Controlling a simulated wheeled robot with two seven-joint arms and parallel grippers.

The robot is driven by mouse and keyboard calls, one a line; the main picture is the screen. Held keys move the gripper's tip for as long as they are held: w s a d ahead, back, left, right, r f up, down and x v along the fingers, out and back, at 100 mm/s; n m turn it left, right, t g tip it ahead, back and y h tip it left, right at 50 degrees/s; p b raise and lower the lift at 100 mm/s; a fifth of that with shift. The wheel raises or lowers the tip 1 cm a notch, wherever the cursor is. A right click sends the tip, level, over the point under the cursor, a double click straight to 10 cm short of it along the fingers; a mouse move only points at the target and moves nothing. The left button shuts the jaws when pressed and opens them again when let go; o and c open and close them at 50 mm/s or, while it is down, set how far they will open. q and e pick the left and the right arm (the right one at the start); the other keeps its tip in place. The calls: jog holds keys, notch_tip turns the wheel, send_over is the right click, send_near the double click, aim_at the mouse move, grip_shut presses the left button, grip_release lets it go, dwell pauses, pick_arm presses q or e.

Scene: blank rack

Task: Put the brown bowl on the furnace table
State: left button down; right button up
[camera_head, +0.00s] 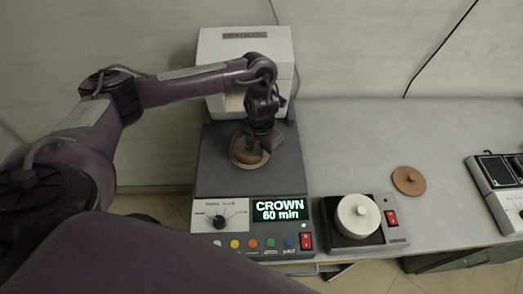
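A brown round bowl (243,157) sits at the middle of the dark grey furnace table (214,165), in front of the white furnace box. A paler round rim shows around its lower edge; I cannot tell whether that is part of the bowl or a separate round plate under it. My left gripper (262,144) points down right over the bowl and covers its upper right part. Its fingertips are small and dark against the bowl, so whether they grip it is hidden. My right gripper is not in view.
The white furnace box (222,50) stands behind. A control panel reading "CROWN 60 min" (280,210) is in front. To the right are a small device (388,234) bearing a white round piece (357,216), a brown disc (409,180) and another device (497,192). The grey tabletop (350,140) is clear behind these.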

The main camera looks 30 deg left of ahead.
pick_arm(q)
jog(key=shift+r, duration=0.1)
jog(key=shift+f, duration=0.25)
jog(key=c, duration=1.7)
grip_release()
jog(key=shift+r, duration=0.1)
jog(key=shift+o, duration=0.3)
jog(key=shift+r, duration=0.4)
notch_tip(320, 180, up, 12)
jog(key=p, duration=0.2)
jog(key=shift+f+p, duration=0.25)
jog(key=shift+p, duration=0.1)
